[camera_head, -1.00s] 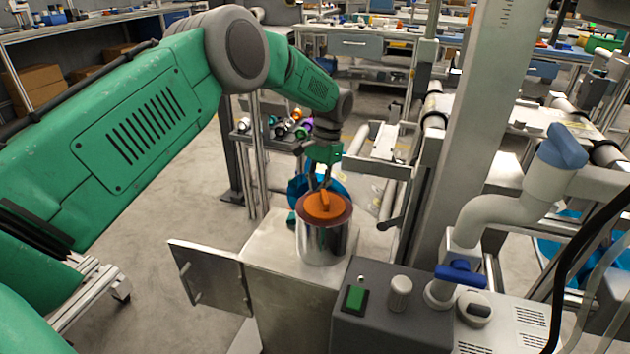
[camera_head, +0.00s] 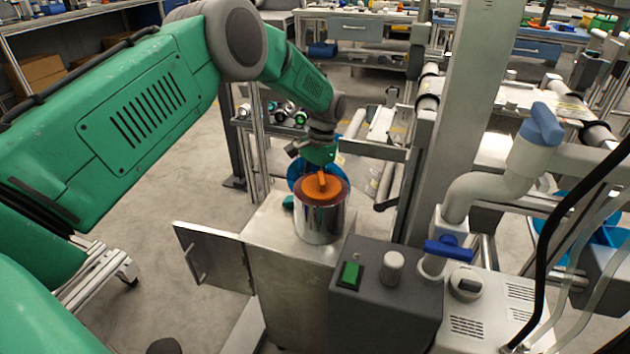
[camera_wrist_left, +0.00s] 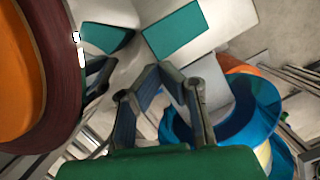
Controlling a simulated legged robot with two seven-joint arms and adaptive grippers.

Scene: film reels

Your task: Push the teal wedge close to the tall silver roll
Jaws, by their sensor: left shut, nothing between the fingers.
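The teal wedge (camera_head: 288,203) lies on the metal cabinet top, just left of the tall silver roll (camera_head: 318,224) and partly hidden by it. The roll stands upright with an orange knobbed cap on top. In the left wrist view the wedge (camera_wrist_left: 176,36) lies beyond my fingertips, with a teal reflection on the silver side. The roll's orange and dark red top (camera_wrist_left: 22,70) fills the left edge there. My left gripper (camera_wrist_left: 162,72) is shut and empty, its tips a little short of the wedge. In the head view its fingers are hidden behind the roll. My right gripper is not in view.
A blue reel (camera_head: 299,172) sits behind the roll and shows at the right in the wrist view. A grey control box (camera_head: 385,310) with a green button and a post (camera_head: 455,120) stand to the right. An open door panel (camera_head: 214,256) hangs at the left.

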